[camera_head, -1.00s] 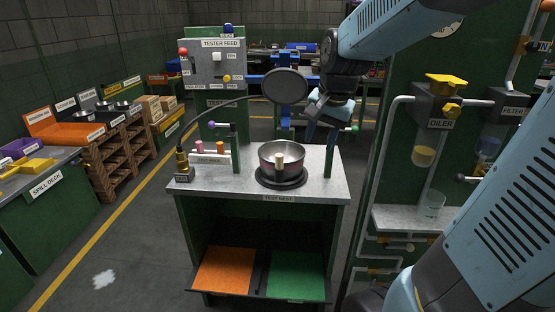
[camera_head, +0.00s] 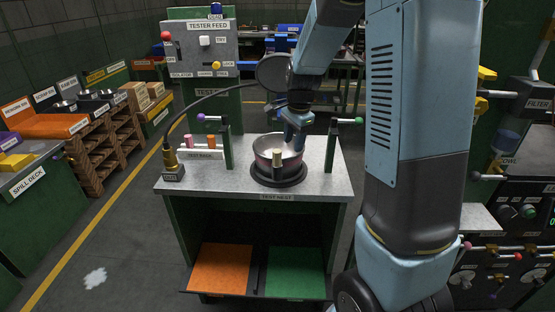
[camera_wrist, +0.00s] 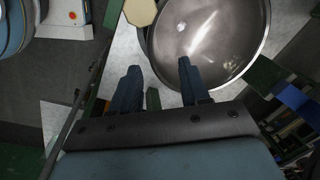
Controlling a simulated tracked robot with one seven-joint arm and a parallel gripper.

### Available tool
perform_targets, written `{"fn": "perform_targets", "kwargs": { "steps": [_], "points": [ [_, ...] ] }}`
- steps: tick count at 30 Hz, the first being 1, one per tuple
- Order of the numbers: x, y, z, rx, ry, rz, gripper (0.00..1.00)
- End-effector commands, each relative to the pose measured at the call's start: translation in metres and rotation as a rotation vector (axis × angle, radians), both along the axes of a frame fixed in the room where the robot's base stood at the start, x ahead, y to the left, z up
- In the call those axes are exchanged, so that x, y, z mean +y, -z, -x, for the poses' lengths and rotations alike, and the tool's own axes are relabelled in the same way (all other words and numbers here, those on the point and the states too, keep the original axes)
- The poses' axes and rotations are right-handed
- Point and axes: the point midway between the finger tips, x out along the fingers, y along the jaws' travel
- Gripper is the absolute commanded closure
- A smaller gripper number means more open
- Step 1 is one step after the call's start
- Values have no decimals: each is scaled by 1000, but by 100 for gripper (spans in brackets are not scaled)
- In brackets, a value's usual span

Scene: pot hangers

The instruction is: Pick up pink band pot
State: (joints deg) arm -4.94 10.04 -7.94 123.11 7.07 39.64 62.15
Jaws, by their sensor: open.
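The pot (camera_head: 264,158) is a metal bowl-like pot with a pinkish band on its outer wall. It sits upright on the dark round test nest (camera_head: 281,180) on the grey bench top. A beige cylindrical stub (camera_head: 278,158) stands at its near side. My gripper (camera_head: 297,141) is at the pot's right rear rim. In the wrist view, the open pot (camera_wrist: 222,42) shows its shiny inside. There my gripper (camera_wrist: 159,68) is open and empty, with one finger over the pot's inside and the other outside the rim. Contact cannot be told.
Posts with a purple knob (camera_head: 201,118) and a green knob (camera_head: 358,121) flank the nest. Orange (camera_head: 220,268) and green (camera_head: 295,270) panels lie below.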

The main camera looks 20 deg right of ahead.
Motion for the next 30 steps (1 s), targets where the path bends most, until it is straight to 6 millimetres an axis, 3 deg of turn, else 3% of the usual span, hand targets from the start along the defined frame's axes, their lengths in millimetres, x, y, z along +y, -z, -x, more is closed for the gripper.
{"fn": "perform_targets", "kwargs": {
  "steps": [3, 9, 17, 24, 30],
  "points": [
    [-2, 22, -2, 3, 7, -1, 54],
    [-3, 49, -6, 2, 9, 0, 54],
    [-2, 64, -6, 2, 10, 0, 54],
    [4, 95, -6, 3, 11, 0, 54],
    [5, 108, -8, 1, 10, 0, 54]
  ]
}}
